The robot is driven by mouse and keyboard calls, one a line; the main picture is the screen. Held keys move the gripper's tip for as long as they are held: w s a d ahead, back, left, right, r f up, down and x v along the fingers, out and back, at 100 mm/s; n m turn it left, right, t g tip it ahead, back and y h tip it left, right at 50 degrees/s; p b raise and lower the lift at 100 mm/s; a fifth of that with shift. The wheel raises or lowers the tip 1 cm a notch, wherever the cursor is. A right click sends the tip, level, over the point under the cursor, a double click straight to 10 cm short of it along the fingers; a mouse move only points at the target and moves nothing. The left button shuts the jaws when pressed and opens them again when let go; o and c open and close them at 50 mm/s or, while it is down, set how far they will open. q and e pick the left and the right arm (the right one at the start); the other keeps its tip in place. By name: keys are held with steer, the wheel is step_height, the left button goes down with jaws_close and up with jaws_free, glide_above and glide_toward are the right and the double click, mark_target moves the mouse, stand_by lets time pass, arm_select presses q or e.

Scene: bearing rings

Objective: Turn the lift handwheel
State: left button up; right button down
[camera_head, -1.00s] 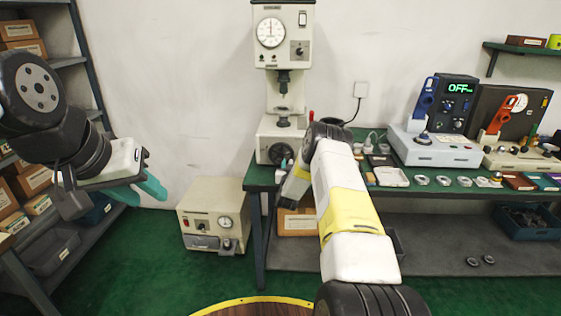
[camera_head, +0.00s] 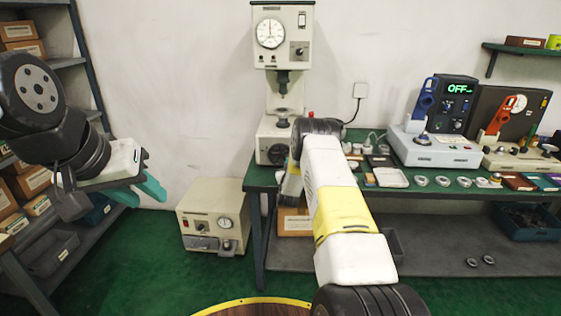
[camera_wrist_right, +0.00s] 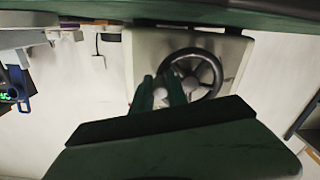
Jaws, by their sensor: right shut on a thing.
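The lift handwheel (camera_wrist_right: 207,66) is a dark spoked ring on the pale base of the hardness tester, seen upside down in the right wrist view. In the head view the handwheel (camera_head: 277,154) shows small on the tester's front, beside my right wrist. My right gripper (camera_wrist_right: 161,92) has its green fingers at the wheel's rim, shut on the wheel's pale handle, which the fingers partly cover. My right arm hides this gripper in the head view. My left gripper (camera_head: 150,188) hangs empty at the left, away from the tester, its fingers overlapping in view.
The tester (camera_head: 284,36) stands at the left end of the green bench (camera_head: 262,178). Bearing rings (camera_head: 443,182), a white tray (camera_head: 390,177) and instruments lie to the right. A beige box (camera_head: 213,213) stands on the floor. A shelf rack (camera_head: 92,75) is at far left.

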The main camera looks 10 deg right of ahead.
mark_target(281, 145)
steer(key=r+n, duration=0.1)
steer(key=n, duration=0.1)
steer(key=shift+r+n, duration=0.2)
steer(key=shift+n, duration=0.2)
steer(key=n, duration=0.1)
steer(key=r+n, duration=0.1)
steer(key=n, duration=0.1)
steer(key=shift+a+r+n, duration=0.25)
steer(key=shift+r+n, duration=0.05)
steer(key=n, duration=0.2)
steer(key=a+r+n, duration=0.1)
steer(key=r+n, duration=0.1)
steer(key=n, duration=0.1)
steer(key=shift+w+a+n, duration=0.15)
steer(key=shift+w+n, duration=0.1)
steer(key=shift+n, duration=0.05)
steer(key=n, duration=0.1)
steer(key=a+n, duration=0.1)
steer(key=n, duration=0.1)
steer(key=shift+w+a+r, duration=0.15)
steer(key=shift+w+r, duration=0.05)
steer(key=shift+r, duration=0.1)
steer(key=shift+w+a+r+n, duration=0.1)
steer(key=shift+a+n, duration=0.25)
steer(key=shift+n, duration=0.65)
steer(key=shift+w+a+r+n, duration=0.1)
steer(key=shift+a+n, duration=0.25)
steer(key=shift+n, duration=0.65)
steer(key=shift+a, duration=0.1)
